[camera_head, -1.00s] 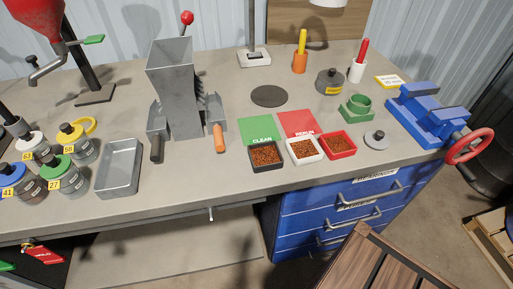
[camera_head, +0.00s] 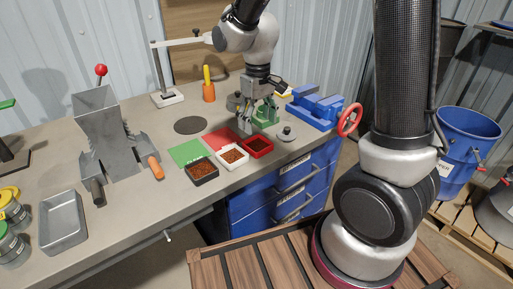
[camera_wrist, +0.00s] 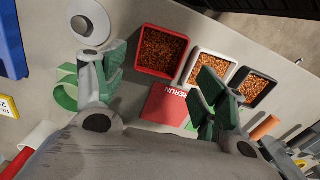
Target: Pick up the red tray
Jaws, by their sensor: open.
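The red tray (camera_head: 259,148) holds brown granules and sits on the bench near its front edge, at the right end of a row of three small trays. It also shows in the wrist view (camera_wrist: 137,66), upper middle. The white tray (camera_head: 233,156) stands beside it, then the black tray (camera_head: 203,173). My gripper (camera_head: 250,122) is open, just behind the red tray in the head view. In the wrist view its green-padded fingers (camera_wrist: 160,88) are spread, one on each side of the red tray's near part. I cannot tell whether they touch it.
A round grey lid (camera_head: 287,133) lies right of the red tray, with a green holder (camera_head: 265,114) behind and the blue vise (camera_head: 315,106) beyond. Green (camera_head: 187,152) and red (camera_head: 219,138) mats lie behind the trays. A metal hopper (camera_head: 101,125) stands left.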

